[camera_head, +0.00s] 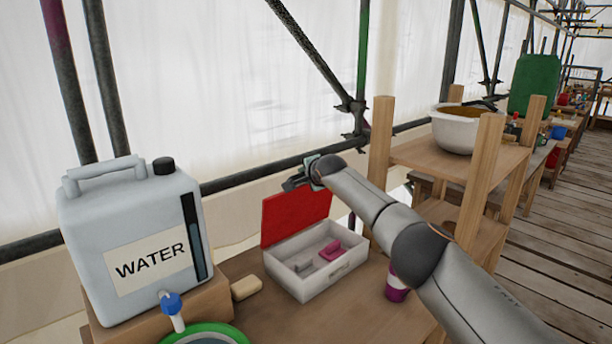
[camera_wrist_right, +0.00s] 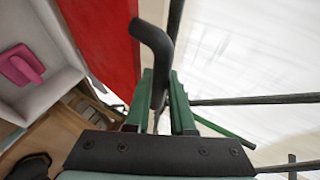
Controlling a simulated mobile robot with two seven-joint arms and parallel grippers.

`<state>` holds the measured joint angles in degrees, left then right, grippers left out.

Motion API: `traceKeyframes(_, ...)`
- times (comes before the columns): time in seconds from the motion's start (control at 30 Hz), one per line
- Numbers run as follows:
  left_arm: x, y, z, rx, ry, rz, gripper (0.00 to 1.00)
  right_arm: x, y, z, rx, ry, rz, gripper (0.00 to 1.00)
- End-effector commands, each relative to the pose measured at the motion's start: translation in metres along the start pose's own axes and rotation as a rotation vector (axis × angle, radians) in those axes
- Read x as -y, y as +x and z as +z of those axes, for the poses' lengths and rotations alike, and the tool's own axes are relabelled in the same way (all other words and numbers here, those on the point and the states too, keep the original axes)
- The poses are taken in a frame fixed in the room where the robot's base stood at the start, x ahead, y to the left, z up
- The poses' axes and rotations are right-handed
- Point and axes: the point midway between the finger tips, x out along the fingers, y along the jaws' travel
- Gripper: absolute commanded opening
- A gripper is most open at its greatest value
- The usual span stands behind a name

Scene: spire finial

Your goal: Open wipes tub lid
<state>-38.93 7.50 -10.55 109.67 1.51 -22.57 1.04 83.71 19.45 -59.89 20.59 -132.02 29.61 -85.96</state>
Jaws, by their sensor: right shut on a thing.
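A white box-shaped tub (camera_head: 318,280) stands on the wooden table with its red lid (camera_head: 296,215) raised at its back edge. Inside lie a pink block (camera_head: 330,249) and a grey block (camera_head: 303,267). My right gripper (camera_head: 298,182) is at the upper edge of the raised lid. In the right wrist view my right gripper's green fingers (camera_wrist_right: 160,112) are shut on a bent black handle (camera_wrist_right: 154,42) beside the red lid (camera_wrist_right: 103,45). The pink block also shows there (camera_wrist_right: 22,66). My left gripper is not in view.
A water container (camera_head: 135,235) stands at the left, with a green-rimmed basin (camera_head: 205,332) below its tap and a tan bar (camera_head: 246,288) beside it. A purple cup (camera_head: 397,287) stands right of the tub, close under my right arm. A wooden shelf (camera_head: 440,160) holds a white bowl (camera_head: 458,130).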

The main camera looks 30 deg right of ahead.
Motion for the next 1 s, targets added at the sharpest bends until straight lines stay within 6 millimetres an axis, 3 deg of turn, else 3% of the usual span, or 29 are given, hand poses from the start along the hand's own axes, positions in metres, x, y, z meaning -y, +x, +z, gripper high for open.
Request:
traceKeyframes(0.1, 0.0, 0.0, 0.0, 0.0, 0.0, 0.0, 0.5, -0.001, 0.001, 0.002, 0.002, -0.001, 0.003, 0.0)
traceKeyframes(0.13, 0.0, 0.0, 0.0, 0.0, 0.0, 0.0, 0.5, -0.001, 0.001, 0.002, 0.002, -0.001, 0.003, 0.23)
traceKeyframes(0.4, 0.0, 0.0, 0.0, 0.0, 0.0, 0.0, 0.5, -0.001, 0.0, 0.001, 0.001, -0.001, 0.001, 0.52)
traceKeyframes(1.0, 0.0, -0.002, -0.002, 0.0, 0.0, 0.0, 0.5, 0.007, -0.01, -0.003, 0.0, -0.004, -0.01, 0.52)
